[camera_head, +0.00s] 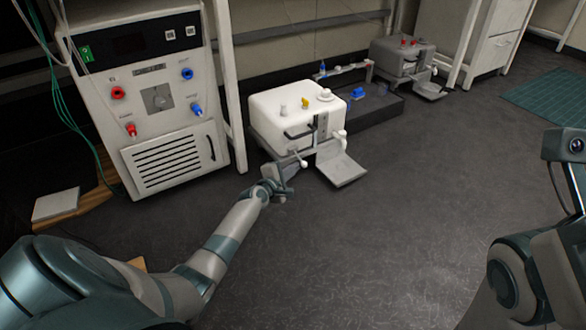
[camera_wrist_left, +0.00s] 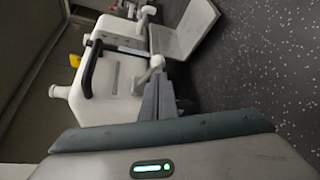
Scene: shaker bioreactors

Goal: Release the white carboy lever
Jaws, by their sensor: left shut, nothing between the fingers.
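The white carboy (camera_head: 285,112) stands on a grey stand beside the tall cabinet. Its front has a dark handle (camera_head: 299,132) and a white round-ended lever (camera_head: 302,162) low at the left. The carboy (camera_wrist_left: 115,85) also shows, turned sideways, in the left wrist view, with the white lever end (camera_wrist_left: 157,61) just beyond my fingertips. My left gripper (camera_head: 288,172) is low in front of the carboy, close to this lever. In the left wrist view my left gripper (camera_wrist_left: 158,88) is shut and empty; I cannot tell if it touches the lever. My right gripper is out of view.
A grey tray (camera_head: 341,169) juts out at the carboy's front right. A white cabinet (camera_head: 150,95) with red and blue ports stands left. A dark low box (camera_head: 370,110) and a grey unit (camera_head: 400,58) stand behind right. The floor in front is clear.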

